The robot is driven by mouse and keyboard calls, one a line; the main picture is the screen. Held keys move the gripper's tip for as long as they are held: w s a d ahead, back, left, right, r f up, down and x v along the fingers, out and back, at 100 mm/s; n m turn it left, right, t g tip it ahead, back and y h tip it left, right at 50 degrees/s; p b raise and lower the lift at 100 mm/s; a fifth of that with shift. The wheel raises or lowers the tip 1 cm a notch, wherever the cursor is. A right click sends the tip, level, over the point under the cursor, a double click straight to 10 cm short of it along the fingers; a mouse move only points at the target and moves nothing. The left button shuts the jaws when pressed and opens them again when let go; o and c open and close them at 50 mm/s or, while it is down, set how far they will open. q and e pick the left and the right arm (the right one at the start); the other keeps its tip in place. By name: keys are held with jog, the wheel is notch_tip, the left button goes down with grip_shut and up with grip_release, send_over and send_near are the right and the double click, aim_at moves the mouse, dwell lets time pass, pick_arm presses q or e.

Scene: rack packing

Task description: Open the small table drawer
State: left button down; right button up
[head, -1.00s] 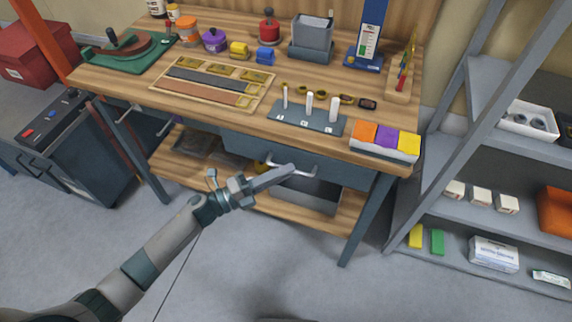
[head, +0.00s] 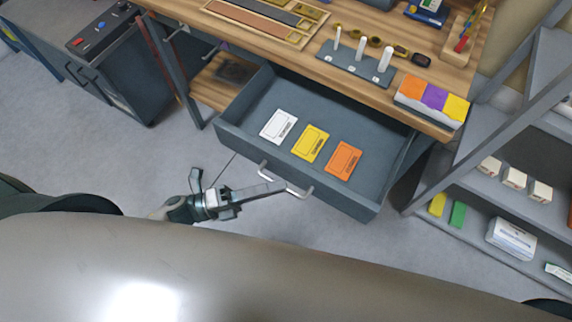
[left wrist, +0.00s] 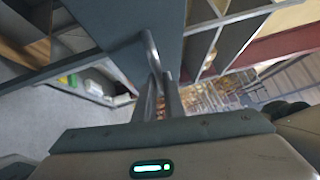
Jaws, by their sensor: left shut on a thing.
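The small table drawer (head: 240,139) is blue-grey and stands pulled well out from under the wooden workbench in the head view. Inside it lie a white card (head: 279,126), a yellow card (head: 310,143) and an orange card (head: 343,160). My left gripper (head: 277,187) is at the drawer's front, shut on its pale bar handle (head: 300,191). In the left wrist view the fingers (left wrist: 161,98) close around the handle (left wrist: 151,50), against the drawer front. My right gripper is not in view.
The workbench top (head: 390,98) holds a peg stand (head: 353,68) and a tray of coloured blocks (head: 430,104). A grey shelf rack (head: 500,135) stands close on the right. A dark cabinet (head: 120,70) stands at the left. The floor before the drawer is clear.

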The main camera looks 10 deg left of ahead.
pick_arm(q)
jog(key=shift+s+a, duration=0.2)
jog(key=shift+s, duration=0.3)
jog(key=shift+s+a, duration=0.15)
jog(key=shift+s, duration=0.35)
jog(key=c, duration=1.8)
grip_release()
jog(key=shift+c, duration=0.2)
